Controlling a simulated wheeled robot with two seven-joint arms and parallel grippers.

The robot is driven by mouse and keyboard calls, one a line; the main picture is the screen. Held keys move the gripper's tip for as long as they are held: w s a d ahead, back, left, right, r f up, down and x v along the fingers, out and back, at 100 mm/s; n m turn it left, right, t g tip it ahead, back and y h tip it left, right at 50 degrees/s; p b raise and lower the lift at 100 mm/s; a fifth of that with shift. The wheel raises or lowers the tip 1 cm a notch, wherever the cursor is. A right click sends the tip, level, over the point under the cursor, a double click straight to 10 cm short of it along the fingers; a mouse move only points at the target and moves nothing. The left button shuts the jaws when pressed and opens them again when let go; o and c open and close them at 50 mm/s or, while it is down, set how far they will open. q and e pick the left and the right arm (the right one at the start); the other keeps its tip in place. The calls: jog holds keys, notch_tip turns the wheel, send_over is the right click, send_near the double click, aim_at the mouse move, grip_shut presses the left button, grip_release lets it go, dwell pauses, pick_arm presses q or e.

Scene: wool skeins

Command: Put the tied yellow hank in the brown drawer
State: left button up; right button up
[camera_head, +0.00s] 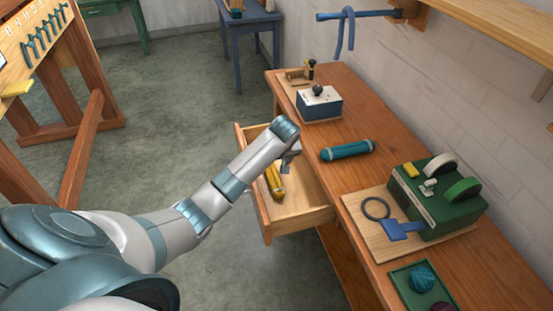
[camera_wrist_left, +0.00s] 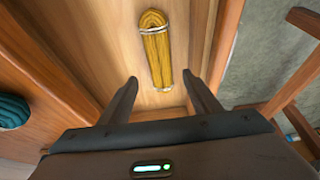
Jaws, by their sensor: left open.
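The tied yellow hank (camera_head: 275,182) lies inside the open brown drawer (camera_head: 299,217), which is pulled out from the brown bench. In the left wrist view the yellow hank (camera_wrist_left: 155,48) lies on the drawer floor (camera_wrist_left: 195,42), with pale ties near its ends. My left gripper (camera_wrist_left: 166,88) is open and empty. Its two fingers point toward the hank, one to each side of its near end, apart from it. In the head view my left gripper (camera_head: 290,153) is over the drawer, partly hidden by its own wrist. My right gripper is not in view.
On the bench top (camera_head: 333,133) lie a teal hank (camera_head: 347,150), a blue box with a knob (camera_head: 319,103) and a green machine (camera_head: 437,196) on a board. A green tray (camera_head: 399,281) holds yarn balls at the front right. Open floor lies left of the drawer.

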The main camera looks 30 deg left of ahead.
pick_arm(q)
jog(key=v, duration=0.5)
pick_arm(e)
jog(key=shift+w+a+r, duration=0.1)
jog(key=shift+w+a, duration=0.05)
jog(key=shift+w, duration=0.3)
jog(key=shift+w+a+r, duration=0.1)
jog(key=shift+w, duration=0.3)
